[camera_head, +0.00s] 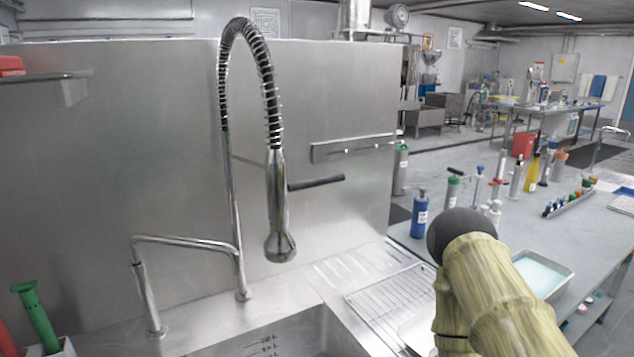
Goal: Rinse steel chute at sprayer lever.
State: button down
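The sprayer (279,205) hangs nozzle down from a spring-coiled hose over the sink, at the centre-left of the head view. Its dark sprayer lever (318,183) sticks out to the right of the spray body, in front of the steel back panel. No water shows at the nozzle. I cannot make out a steel chute in this view. A yellowish, wood-patterned part of my arm with a dark rounded end fills the lower right. My gripper does not show, so what it holds cannot be seen.
The sink basin (290,335) is at the bottom, with a bent steel faucet pipe (185,242) on its left rim. A wire rack (385,300) lies right of it. Several bottles, including a blue one (419,215), and a tray (545,275) stand on the right-hand counter.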

aim_at(300, 185)
jog(key=z, duration=0.05)
jog(key=k, duration=0.85)
jog(key=u, duration=0.35)
